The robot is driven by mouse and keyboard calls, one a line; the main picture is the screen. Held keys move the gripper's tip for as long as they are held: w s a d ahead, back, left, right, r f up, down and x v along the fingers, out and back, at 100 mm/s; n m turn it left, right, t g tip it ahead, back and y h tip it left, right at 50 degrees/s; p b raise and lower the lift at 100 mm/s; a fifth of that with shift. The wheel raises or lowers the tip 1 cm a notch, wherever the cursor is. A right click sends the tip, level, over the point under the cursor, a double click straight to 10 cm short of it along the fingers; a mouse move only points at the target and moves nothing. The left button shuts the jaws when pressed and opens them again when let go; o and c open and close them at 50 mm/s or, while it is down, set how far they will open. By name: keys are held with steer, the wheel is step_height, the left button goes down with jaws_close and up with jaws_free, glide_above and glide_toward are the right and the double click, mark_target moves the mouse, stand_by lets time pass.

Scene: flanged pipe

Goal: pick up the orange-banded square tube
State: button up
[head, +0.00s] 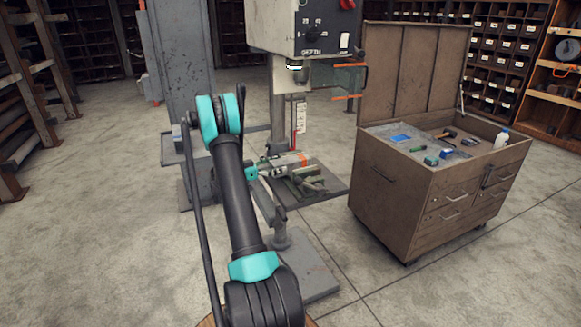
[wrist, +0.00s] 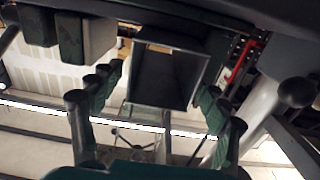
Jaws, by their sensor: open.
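The square tube (head: 291,160) is grey with an orange band near its right end in the head view. It lies at the vise on the drill press table, small and partly hidden by my gripper. In the wrist view its open square end (wrist: 166,78) faces the camera, showing a dark hollow inside. My gripper (wrist: 163,84) is open, with its fingers on the left and right of the tube end. A gap shows at the left; contact at the right cannot be told. In the head view my gripper (head: 269,169) is at the tube's left end.
The green vise (head: 308,183) sits on the drill press table (head: 330,184). The drill press head (head: 318,30) hangs above, with a clear guard (head: 350,78) at its right. A brown tool chest (head: 420,200) with its lid up stands to the right. The floor between is open.

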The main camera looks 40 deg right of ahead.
steer(key=c, duration=1.7)
steer(key=shift+c, duration=0.2)
